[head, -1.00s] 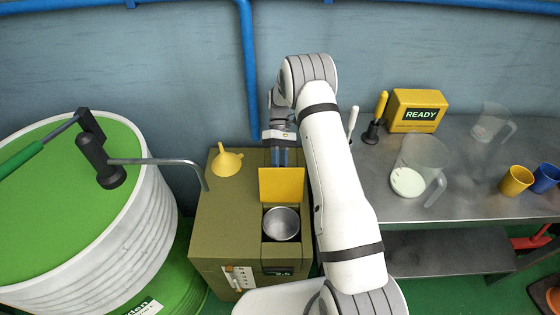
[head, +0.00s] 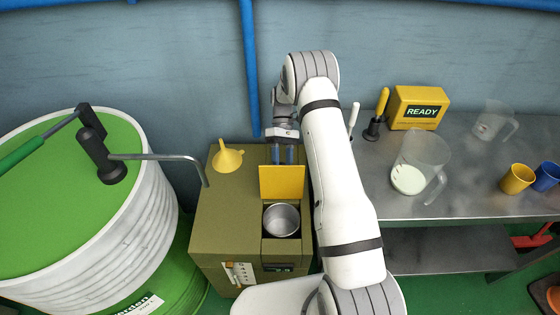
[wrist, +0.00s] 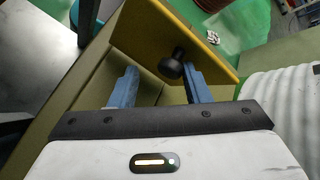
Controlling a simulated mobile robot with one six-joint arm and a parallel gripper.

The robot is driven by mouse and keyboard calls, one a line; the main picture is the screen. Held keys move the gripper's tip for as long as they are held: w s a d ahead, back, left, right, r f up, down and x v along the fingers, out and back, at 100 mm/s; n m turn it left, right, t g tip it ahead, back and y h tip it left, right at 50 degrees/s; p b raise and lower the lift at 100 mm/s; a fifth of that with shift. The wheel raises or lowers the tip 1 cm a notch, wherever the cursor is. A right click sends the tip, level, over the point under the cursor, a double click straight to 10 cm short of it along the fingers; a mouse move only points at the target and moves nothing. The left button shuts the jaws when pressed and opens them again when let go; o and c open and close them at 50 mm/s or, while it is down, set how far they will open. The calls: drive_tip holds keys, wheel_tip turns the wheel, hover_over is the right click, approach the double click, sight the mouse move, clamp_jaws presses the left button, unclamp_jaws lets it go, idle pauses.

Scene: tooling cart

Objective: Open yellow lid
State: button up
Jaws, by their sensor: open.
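A metal cup (head: 281,220) shows in the uncovered opening. In the wrist view the yellow lid (wrist: 160,38) crosses beyond the fingers, with a black knob (wrist: 173,65) on its face. My gripper (head: 282,156) is just behind the lid, pointing down. Its blue fingers are apart, and in the wrist view my gripper (wrist: 160,74) has its right finger close to the knob. I cannot tell whether they touch.
A yellow funnel (head: 227,157) sits on the box's left rear. A green-topped drum (head: 70,185) with a pump spout stands left. The metal bench (head: 465,180) at right carries a jug (head: 418,165), cups and a yellow READY box (head: 416,108). A wall lies behind.

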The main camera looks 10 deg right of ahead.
drive_tip(key=shift+a+f, duration=0.1)
drive_tip(key=shift+a, duration=0.05)
wheel_tip(320, 180, up, 10)
idle(0.4)
idle(0.3)
drive_tip(key=s+d+r+m+t+h, duration=0.1)
drive_tip(key=s+r+m+t, duration=0.15)
drive_tip(key=s+r, duration=0.35)
drive_tip(key=s+d+r+m+t, duration=0.1)
drive_tip(key=s+r+t, duration=0.3)
drive_tip(key=r, duration=0.5)
drive_tip(key=s+d+r+m+t+h+p, duration=0.1)
drive_tip(key=s+r+m+t, duration=0.2)
drive_tip(key=s, duration=1.1)
drive_tip(key=shift+t, duration=1.75)
